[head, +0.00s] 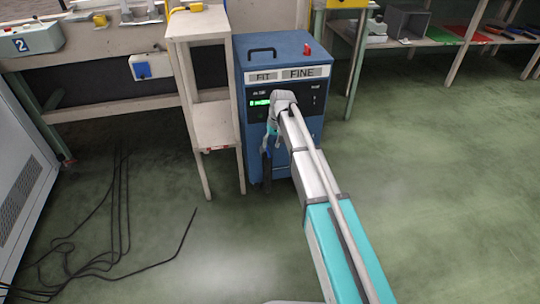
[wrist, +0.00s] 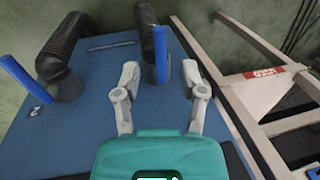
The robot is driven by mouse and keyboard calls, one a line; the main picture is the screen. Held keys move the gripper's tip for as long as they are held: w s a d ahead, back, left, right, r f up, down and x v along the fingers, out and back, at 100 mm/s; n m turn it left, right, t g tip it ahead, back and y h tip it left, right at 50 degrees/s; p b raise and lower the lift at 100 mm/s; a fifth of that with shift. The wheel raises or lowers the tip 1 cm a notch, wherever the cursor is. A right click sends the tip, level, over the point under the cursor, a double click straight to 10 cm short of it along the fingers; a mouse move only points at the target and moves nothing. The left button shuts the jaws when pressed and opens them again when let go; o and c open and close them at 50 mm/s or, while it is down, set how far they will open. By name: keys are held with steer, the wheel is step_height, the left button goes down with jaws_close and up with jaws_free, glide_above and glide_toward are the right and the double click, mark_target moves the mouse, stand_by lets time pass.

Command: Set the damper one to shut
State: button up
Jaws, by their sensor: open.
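In the wrist view a blue cabinet face (wrist: 100,75) carries two dark ducts, each with a blue lever. The left lever (wrist: 25,78) slants up and left beside a mark that looks like "2". The right lever (wrist: 161,55) points nearly straight up in the picture, beside its duct (wrist: 147,25); I see no number on it. My gripper (wrist: 160,72) is open, one finger on each side of the right lever, with gaps visible. In the head view my gripper (head: 271,135) is in front of the blue cabinet (head: 255,170), and the levers cannot be made out.
A pale wooden stand (head: 215,125) is close at the cabinet's left; its frame also shows in the wrist view (wrist: 240,90). Black cables (head: 100,235) lie on the floor at left. The floor at right (head: 440,170) is clear. A red knob (head: 307,49) tops the cabinet.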

mark_target(269, 152)
steer(key=shift+s+a+f+b, duration=0.1)
steer(key=shift+a+f+b, duration=0.1)
steer(key=shift+f+b, duration=0.7)
steer(key=shift+a+f+b, duration=0.15)
steer(key=shift+f+b, duration=0.55)
steer(key=shift+f, duration=0.3)
steer(key=shift+c, duration=0.3)
jaws_close()
